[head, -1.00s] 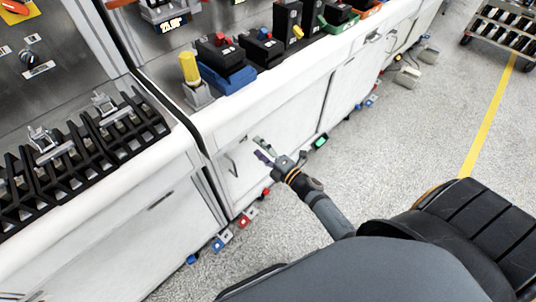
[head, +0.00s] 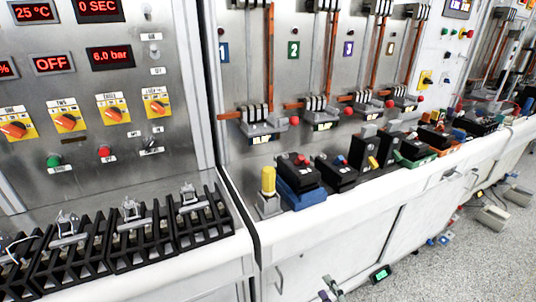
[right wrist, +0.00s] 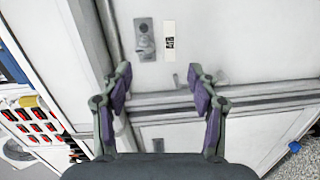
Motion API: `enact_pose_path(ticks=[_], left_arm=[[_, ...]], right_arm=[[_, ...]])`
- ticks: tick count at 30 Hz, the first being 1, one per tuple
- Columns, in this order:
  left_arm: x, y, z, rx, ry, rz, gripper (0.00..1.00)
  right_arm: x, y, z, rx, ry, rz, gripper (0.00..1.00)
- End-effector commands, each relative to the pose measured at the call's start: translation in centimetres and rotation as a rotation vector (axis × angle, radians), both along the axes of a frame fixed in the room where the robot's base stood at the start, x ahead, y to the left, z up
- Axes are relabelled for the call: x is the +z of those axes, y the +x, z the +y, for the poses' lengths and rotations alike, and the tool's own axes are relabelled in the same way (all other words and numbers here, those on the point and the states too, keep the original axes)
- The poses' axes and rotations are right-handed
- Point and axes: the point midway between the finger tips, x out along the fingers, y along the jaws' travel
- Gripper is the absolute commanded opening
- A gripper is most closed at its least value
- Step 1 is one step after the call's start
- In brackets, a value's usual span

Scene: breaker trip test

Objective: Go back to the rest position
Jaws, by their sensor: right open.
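My left gripper is not in either view.
Black racks (head: 130,240) stand at left.

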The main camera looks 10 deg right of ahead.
Motion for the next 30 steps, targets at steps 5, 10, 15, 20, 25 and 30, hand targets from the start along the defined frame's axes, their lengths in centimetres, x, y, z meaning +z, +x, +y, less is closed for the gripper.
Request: enact_pose_path(ticks=[5, 10, 15, 20, 25, 30], left_arm=[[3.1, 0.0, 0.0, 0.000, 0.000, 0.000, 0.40], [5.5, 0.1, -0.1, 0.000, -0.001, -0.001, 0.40], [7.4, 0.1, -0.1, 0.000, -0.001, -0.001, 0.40], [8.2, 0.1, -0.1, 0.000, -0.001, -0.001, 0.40], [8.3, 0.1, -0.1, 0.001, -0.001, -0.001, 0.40], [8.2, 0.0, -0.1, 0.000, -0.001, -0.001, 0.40]], right_arm=[[-10.6, -3.8, -4.6, -0.264, 0.276, 0.390, 0.60], [-21.8, -13.6, -7.5, -0.641, 0.582, 0.796, 0.60], [-28.3, -25.9, -7.3, -1.026, 0.802, 1.099, 0.60], [-30.4, -33.7, -6.3, -1.274, 0.901, 1.245, 0.60], [-30.9, -36.4, -5.8, -1.359, 0.929, 1.287, 0.60], [-30.9, -36.4, -5.8, -1.359, 0.928, 1.287, 0.60]])
